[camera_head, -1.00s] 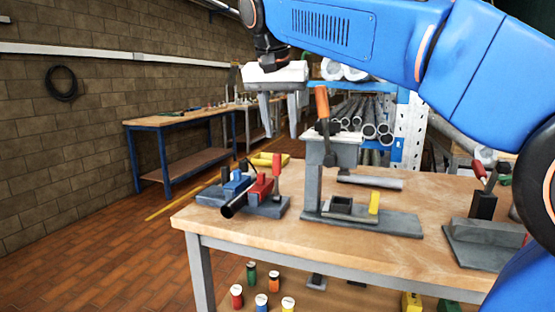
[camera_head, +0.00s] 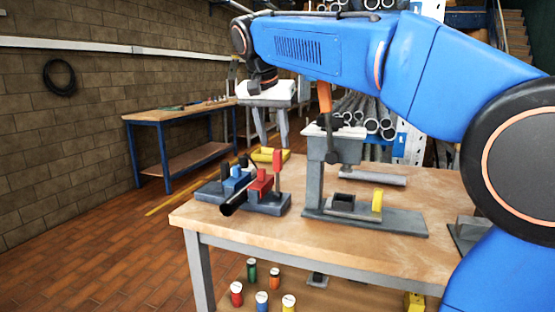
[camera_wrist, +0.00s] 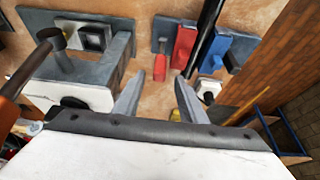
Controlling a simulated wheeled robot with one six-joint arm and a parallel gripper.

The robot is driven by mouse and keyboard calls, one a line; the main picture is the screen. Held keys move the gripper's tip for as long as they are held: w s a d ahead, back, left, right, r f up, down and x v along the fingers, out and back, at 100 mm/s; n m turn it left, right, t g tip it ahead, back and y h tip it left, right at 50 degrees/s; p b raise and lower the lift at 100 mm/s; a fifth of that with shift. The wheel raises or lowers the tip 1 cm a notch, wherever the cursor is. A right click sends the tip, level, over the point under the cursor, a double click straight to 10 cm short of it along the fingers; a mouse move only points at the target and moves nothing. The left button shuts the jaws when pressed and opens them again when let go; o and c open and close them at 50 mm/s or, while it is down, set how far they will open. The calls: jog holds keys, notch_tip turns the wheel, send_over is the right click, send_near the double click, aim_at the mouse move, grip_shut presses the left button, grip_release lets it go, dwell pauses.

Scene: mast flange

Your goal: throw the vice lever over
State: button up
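The vice (camera_head: 268,205) sits at the left of the workbench, with a blue jaw (camera_head: 236,181) and a red jaw (camera_head: 259,187) and a dark tube (camera_head: 233,203) between them. Its lever (camera_head: 277,168) has a red grip and stands upright at the vice's right end. In the wrist view the red lever (camera_wrist: 160,67) shows just beyond and between the fingertips. My gripper (camera_head: 273,146) is open and empty, above the lever and apart from it in the head view. Both fingers also show in the wrist view (camera_wrist: 160,85), pointing at the vice.
An arbor press (camera_head: 330,180) with an orange-handled lever (camera_head: 325,97) stands close to the right of my gripper. A yellow block (camera_head: 377,200) and a grey bar (camera_head: 372,177) are by it. The workbench (camera_head: 215,222) front edge is clear. Several cans stand on the lower shelf.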

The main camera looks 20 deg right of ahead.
aim_at(276, 150)
jog(key=x, duration=0.7)
jog(key=shift+f, duration=0.4)
jog(key=shift+c, duration=0.7)
grip_shut()
